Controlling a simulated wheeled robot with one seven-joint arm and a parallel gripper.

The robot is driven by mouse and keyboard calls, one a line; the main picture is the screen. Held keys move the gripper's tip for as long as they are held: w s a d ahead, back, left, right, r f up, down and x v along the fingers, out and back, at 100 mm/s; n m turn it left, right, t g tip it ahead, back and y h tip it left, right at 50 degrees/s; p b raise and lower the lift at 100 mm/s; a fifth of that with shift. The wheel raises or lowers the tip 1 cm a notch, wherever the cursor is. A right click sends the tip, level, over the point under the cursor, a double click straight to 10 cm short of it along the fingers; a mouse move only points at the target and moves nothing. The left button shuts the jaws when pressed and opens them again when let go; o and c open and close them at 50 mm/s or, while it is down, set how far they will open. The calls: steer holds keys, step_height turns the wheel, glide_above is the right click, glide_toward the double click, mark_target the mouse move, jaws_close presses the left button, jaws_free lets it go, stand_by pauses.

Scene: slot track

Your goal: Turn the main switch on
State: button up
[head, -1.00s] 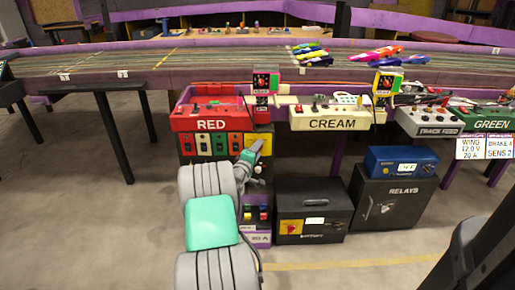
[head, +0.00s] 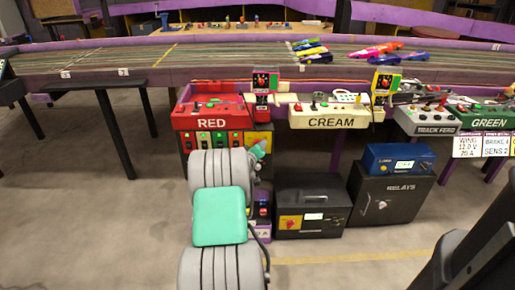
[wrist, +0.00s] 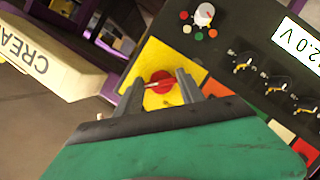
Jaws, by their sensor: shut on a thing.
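The main switch, a red rotary knob (wrist: 160,82) on a yellow plate (wrist: 152,57), sits between my fingers in the wrist view. My gripper (wrist: 160,88) is shut on this knob, one finger on each side. A pale bar shows across the knob. In the head view, my gripper (head: 258,150) is at the yellow plate (head: 257,138), right of the coloured panel under the RED box. My arm hides the knob there.
Above are the RED box (head: 212,118) and CREAM box (head: 331,119). The panel's coloured switches (head: 219,139) show small bright lamps. A black battery box (head: 312,208) and relays box (head: 391,194) stand right. The wrist view shows a dial (wrist: 204,14) and a 12.0 V display (wrist: 298,43).

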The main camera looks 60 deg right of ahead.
stand_by(0.3)
steer(key=o, duration=1.4)
steer(key=shift+c, duration=0.2)
steer(key=p+v, duration=0.2)
steer(key=v, duration=0.5)
steer(key=shift+a, duration=0.4)
steer(key=shift+r, duration=0.1)
